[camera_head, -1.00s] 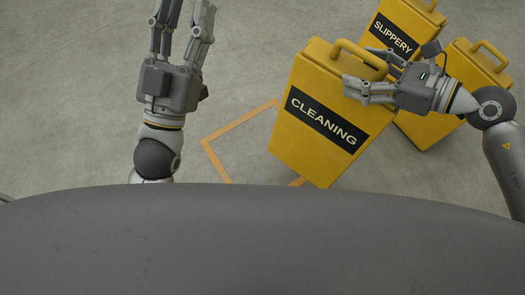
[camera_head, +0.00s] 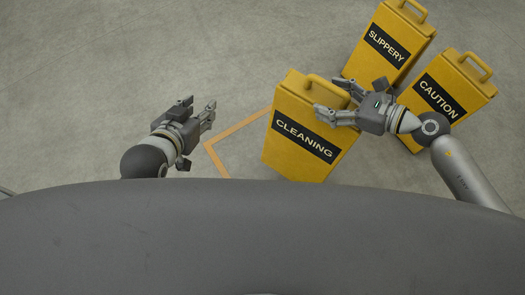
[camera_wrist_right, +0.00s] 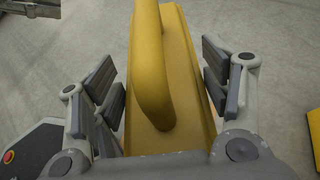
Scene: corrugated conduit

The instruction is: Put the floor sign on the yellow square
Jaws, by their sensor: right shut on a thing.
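The yellow floor sign marked CLEANING (camera_head: 300,152) stands upright, slightly tilted in the picture, over the right part of the yellow square (camera_head: 238,126). The square is an orange-yellow outline on the floor, and the sign and my own body hide much of it. My right gripper (camera_head: 335,98) is shut on this sign at its top, by the handle. In the right wrist view the sign's handle and top (camera_wrist_right: 178,60) run between the two fingers. I cannot tell whether its base touches the floor. My left gripper (camera_head: 199,103) is open and empty, left of the square.
Two more yellow signs stand behind and to the right: one marked SLIPPERY (camera_head: 390,45) and one marked CAUTION (camera_head: 445,90). Both are close to my right arm. The grey floor (camera_head: 90,80) at the left and back is clear.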

